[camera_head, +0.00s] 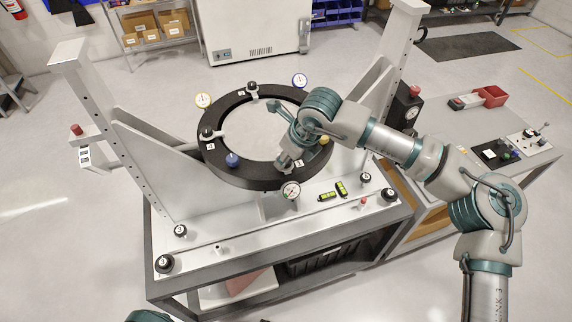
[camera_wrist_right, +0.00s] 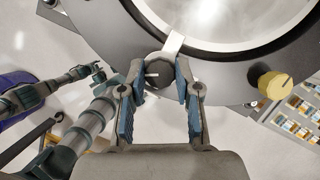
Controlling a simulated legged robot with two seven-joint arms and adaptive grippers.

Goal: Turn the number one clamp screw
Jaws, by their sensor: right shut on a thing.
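A dark ring (camera_head: 220,165) surrounds a round pale mirror (camera_head: 245,125) on a grey fixture. Two dark clamp screws show, one at the back (camera_head: 252,87) and one at the left (camera_head: 207,133). My right gripper (camera_head: 284,161) is at the ring's front right, beside a small white label (camera_head: 299,163) whose number is too small to read surely. In the right wrist view, my right gripper (camera_wrist_right: 158,76) has its blue-padded fingers closed on either side of a dark round clamp screw (camera_wrist_right: 158,70). A pale clamp arm (camera_wrist_right: 173,44) reaches from it over the ring's edge. My left gripper is not in view.
A dial gauge (camera_head: 291,190) stands in front of the ring, with others behind. Tall posts (camera_head: 105,105) flank the fixture.

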